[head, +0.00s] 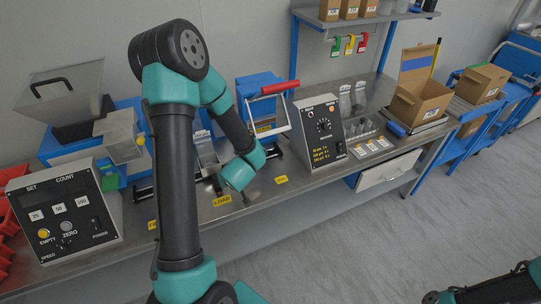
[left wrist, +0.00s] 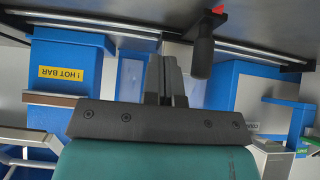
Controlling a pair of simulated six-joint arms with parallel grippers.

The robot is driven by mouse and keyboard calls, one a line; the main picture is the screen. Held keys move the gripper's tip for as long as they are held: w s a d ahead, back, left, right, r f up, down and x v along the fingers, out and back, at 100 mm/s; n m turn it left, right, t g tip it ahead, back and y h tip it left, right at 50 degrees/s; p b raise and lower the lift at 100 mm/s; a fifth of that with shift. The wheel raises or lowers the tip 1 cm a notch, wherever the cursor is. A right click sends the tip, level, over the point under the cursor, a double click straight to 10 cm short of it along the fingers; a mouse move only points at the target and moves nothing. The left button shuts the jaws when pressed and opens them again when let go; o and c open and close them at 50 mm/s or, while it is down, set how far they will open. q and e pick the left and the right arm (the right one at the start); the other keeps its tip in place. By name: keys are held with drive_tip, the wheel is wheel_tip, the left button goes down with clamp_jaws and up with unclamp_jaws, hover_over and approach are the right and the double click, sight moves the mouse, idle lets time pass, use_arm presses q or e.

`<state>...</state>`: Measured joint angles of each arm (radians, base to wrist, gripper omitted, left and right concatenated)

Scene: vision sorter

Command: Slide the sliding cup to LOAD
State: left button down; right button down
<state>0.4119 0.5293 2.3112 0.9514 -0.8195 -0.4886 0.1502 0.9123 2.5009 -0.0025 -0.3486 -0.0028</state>
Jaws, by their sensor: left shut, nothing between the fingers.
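My left gripper (left wrist: 168,65) is shut and empty in the left wrist view, its fingers pressed together. A dark cylindrical handle (left wrist: 203,52) stands just right of the fingertips, apart from them in the picture; I cannot tell if it touches. I take it to belong to the sliding cup, but the cup itself is not clearly seen. Metal rails (left wrist: 140,27) run across behind it. In the head view my left arm hangs over the bench by the yellow LOAD label (head: 222,200) and hides part of the rail. A metal chute (head: 206,155) shows behind the arm.
A count box (head: 64,212) stands at the left and a dial box (head: 322,132) right of the rail. A blue heat sealer with a red handle (head: 280,88) stands behind. An open carton (head: 420,98) is farther right. The bench's front edge is clear.

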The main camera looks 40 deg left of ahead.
use_arm(q)
drive_tip(key=v, duration=0.4)
drive_tip(key=shift+d+r, duration=0.1)
drive_tip(key=shift+d, duration=0.05)
idle(0.5)
drive_tip(key=d+f+m+h, duration=0.1)
drive_tip(key=d, duration=0.1)
drive_tip(key=w+d+f+m+h, duration=0.1)
drive_tip(key=f, duration=0.1)
drive_tip(key=w+d+f+t+h, duration=0.1)
drive_tip(key=d+f, duration=0.1)
drive_tip(key=shift+w+d+f+m, duration=0.15)
drive_tip(key=shift+d+m, duration=0.2)
drive_tip(key=shift+m, duration=0.05)
drive_tip(key=d+f+h, duration=0.1)
drive_tip(key=d, duration=0.1)
drive_tip(key=d+f+m+h, duration=0.1)
drive_tip(key=f, duration=0.1)
drive_tip(key=d+f+m, duration=0.1)
drive_tip(key=d, duration=0.1)
drive_tip(key=shift+w+d+f+h, duration=0.15)
drive_tip(key=shift+d+f+h, duration=0.05)
drive_tip(key=shift+d+h, duration=0.2)
drive_tip(key=s+d+f+m+g+h, duration=0.4)
drive_tip(key=d+f, duration=0.3)
drive_tip(key=d, duration=0.5)
drive_tip(key=shift+s+d+f+m+h, duration=0.25)
drive_tip(key=shift+s+d+m+h, duration=0.05)
drive_tip(key=shift+s+m+h, duration=0.35)
